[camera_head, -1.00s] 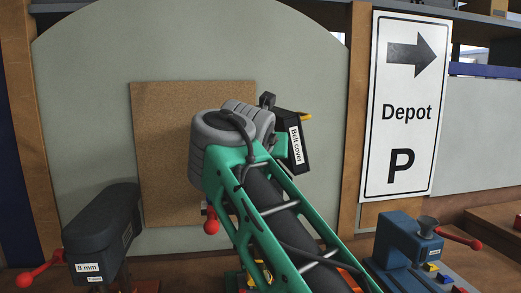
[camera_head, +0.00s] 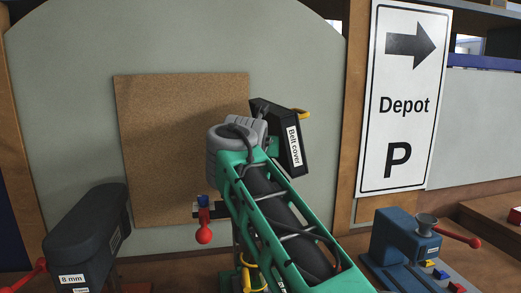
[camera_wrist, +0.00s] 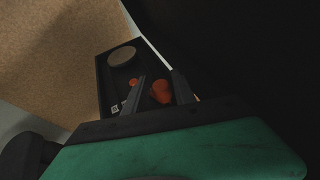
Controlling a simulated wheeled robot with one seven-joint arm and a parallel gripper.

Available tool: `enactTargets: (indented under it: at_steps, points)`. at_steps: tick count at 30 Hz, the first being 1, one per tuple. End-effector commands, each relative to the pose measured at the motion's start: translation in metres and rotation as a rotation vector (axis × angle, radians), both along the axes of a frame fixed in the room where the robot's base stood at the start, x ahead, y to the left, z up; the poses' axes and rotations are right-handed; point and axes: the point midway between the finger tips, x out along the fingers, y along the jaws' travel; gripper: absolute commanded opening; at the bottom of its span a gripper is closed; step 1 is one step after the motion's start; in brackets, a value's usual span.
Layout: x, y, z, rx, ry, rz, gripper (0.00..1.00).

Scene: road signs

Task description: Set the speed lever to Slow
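In the wrist view my gripper (camera_wrist: 158,92) has its two dark fingers apart. A red-orange knob (camera_wrist: 161,92) shows between the fingertips; I cannot tell whether they touch it. A smaller red-orange piece (camera_wrist: 133,82) and a small white label (camera_wrist: 115,106), too small to read, lie just left of the fingers on a dark panel (camera_wrist: 103,74). I cannot read which of these is the speed lever or its setting.
A red ball knob (camera_head: 204,236) hangs below a blue piece (camera_head: 203,201) left of my arm. A dark machine labelled "8 mm" (camera_head: 85,235) stands at left, a blue machine (camera_head: 400,240) at right. A cork board (camera_head: 160,140) and a Depot sign (camera_head: 405,100) are behind.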

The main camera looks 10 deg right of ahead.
Motion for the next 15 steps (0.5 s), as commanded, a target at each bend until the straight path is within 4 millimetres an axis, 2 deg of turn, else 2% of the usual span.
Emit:
enactTargets:
  at_steps: [4, 15]
  points:
    - [-0.0001, -0.0009, -0.0006, 0.000, 0.000, -0.002, 0.31]
    - [-0.0004, -0.0007, -0.0005, 0.000, 0.001, -0.002, 0.00]
